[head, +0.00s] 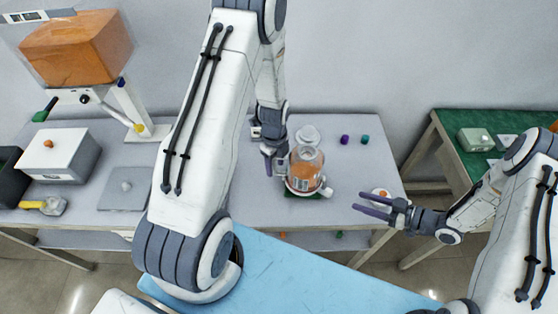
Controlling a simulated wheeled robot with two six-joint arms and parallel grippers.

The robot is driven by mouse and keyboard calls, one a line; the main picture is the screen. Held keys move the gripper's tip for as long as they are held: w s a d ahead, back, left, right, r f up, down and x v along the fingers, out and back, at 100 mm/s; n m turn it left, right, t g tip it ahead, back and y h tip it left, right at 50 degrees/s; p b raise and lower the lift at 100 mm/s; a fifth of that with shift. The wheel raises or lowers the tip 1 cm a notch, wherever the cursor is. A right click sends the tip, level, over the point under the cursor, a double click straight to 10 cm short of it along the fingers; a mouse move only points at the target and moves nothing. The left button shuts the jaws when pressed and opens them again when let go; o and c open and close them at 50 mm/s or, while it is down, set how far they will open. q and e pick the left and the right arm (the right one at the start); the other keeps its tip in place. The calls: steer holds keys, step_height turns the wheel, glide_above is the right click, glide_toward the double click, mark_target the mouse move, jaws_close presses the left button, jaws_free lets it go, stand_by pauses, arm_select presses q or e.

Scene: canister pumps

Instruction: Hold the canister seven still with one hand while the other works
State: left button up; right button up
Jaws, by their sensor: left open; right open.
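A clear glass canister (306,161) with orange contents stands upright near the front of the grey table. It has a pale label too small to read, and a white piece with a knob surrounds its lower part. My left gripper (275,160) is open just left of the canister, pointing down; I cannot tell whether it touches the glass. My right gripper (366,207) is open and empty to the right of the canister, near the table's front edge, its fingers pointing left and clear of the canister.
A pale round piece (308,134) is behind the canister. Purple (345,139) and teal (365,139) small pieces stand at the back right. A white box (60,152) stands far left. A green table (455,125) is right.

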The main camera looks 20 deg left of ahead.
arm_select(q)
jaws_close()
stand_by(1.4)
